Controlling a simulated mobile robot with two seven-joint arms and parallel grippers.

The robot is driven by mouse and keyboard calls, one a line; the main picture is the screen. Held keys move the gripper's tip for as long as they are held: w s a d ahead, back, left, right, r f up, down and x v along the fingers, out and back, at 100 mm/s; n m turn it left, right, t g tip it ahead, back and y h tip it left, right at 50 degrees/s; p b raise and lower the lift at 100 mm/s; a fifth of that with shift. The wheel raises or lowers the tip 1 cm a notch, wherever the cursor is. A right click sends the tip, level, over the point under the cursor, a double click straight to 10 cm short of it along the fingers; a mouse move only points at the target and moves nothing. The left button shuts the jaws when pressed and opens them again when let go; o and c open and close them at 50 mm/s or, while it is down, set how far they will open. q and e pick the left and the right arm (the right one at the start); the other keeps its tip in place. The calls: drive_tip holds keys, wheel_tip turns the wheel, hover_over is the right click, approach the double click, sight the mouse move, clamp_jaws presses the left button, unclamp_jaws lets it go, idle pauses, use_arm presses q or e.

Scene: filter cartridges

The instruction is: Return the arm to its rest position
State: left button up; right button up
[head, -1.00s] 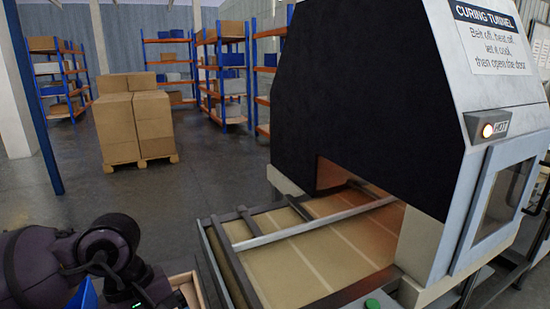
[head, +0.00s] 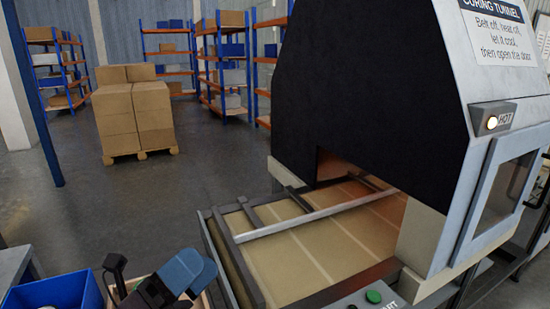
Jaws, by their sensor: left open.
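My left gripper (head: 150,276) is at the bottom left of the head view. It is open, with a black part on its left and a blue-grey part on its right. I see nothing held in it. It is in front of a light wooden-edged box (head: 203,301), which it partly hides, and left of the tunnel's conveyor belt (head: 290,258). My right gripper is not in view.
A blue bin (head: 62,292) is at bottom left. Stacked cartons (head: 133,110) stand on a pallet behind, with clear floor in front.

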use_arm(q)
drive_tip(key=s+a+f+n+y, duration=0.1)
drive_tip(key=a+f+n+y, duration=1.4)
drive_tip(key=n+y, duration=0.65)
drive_tip(key=s+a+f+n+g+h, duration=0.1)
drive_tip(key=s+f+n+g, duration=0.55)
drive_tip(key=s, duration=0.35)
drive_tip(key=s+a+f+n+g+h, duration=0.1)
drive_tip(key=s+f+n+g+h, duration=0.1)
drive_tip(key=s+f+n+g, duration=0.55)
drive_tip(key=w+f+m+t, duration=0.2)
drive_tip(key=w+f+t, duration=0.4)
drive_tip(key=f+t, duration=0.4)
drive_tip(key=shift+d, duration=0.35)
